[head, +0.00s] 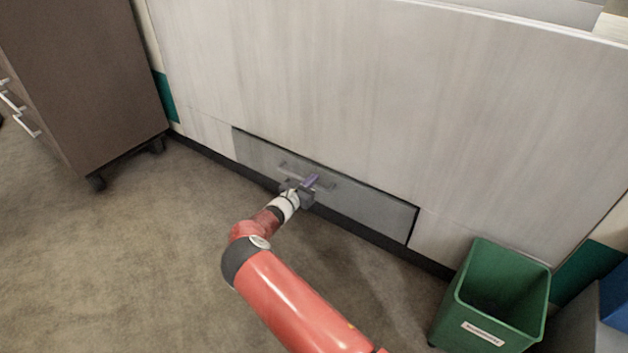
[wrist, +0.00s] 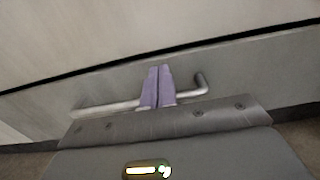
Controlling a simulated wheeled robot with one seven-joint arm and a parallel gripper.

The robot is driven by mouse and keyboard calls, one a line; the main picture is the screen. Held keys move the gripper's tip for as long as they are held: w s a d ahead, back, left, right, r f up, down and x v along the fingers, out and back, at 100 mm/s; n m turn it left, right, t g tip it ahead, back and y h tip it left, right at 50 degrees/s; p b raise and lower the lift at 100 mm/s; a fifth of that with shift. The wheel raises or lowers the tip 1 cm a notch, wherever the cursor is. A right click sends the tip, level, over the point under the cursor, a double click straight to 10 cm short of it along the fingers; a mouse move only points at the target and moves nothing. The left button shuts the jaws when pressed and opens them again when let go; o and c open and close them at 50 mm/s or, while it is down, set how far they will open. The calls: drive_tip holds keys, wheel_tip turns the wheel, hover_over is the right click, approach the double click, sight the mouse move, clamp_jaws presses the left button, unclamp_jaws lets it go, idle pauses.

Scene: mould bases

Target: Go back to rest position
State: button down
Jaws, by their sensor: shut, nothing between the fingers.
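My gripper (head: 312,181) is at the end of my outstretched red arm, low in front of a grey drawer (head: 375,207) set in the base of a pale wood panel. Its purple fingers (wrist: 157,86) are shut together with nothing between them. In the wrist view they overlap the middle of the drawer's bar handle (wrist: 108,108); I cannot tell whether they touch it. The handle also shows in the head view (head: 290,168), partly hidden by my gripper. The drawer front looks flush with the panel.
A green bin (head: 462,321) stands at the lower right, close to the panel. A dark brown cabinet (head: 80,70) on casters stands at the left. Open brown carpet (head: 130,260) lies to the left of my arm.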

drive_tip(key=p+v, duration=0.1)
drive_tip(key=v, duration=1)
drive_tip(key=s+d+r+m+g+y+p, duration=0.1)
drive_tip(key=s+d+r+m+g, duration=0.5)
drive_tip(key=d+r+m, duration=0.3)
drive_tip(key=s+d+r+m+g+y+p, duration=0.2)
drive_tip(key=s+d+r+m+g, duration=0.4)
drive_tip(key=d+r+m, duration=0.35)
drive_tip(key=s+r+m+t+y+p, duration=0.1)
drive_tip(key=s+r+m+y, duration=0.1)
drive_tip(key=s+r, duration=0.4)
drive_tip(key=s+r+m+t+y+p, duration=0.1)
drive_tip(key=s+r+m+y, duration=0.2)
drive_tip(key=s+r, duration=0.4)
drive_tip(key=s+r+m+t+y+p, duration=0.1)
drive_tip(key=s+r+m+y, duration=0.2)
drive_tip(key=s, duration=1.4)
wheel_tip(320, 180, up, 4)
drive_tip(key=shift+s+a+f+m, duration=0.2)
drive_tip(key=shift+a+m, duration=0.3)
drive_tip(key=shift+m, duration=0.35)
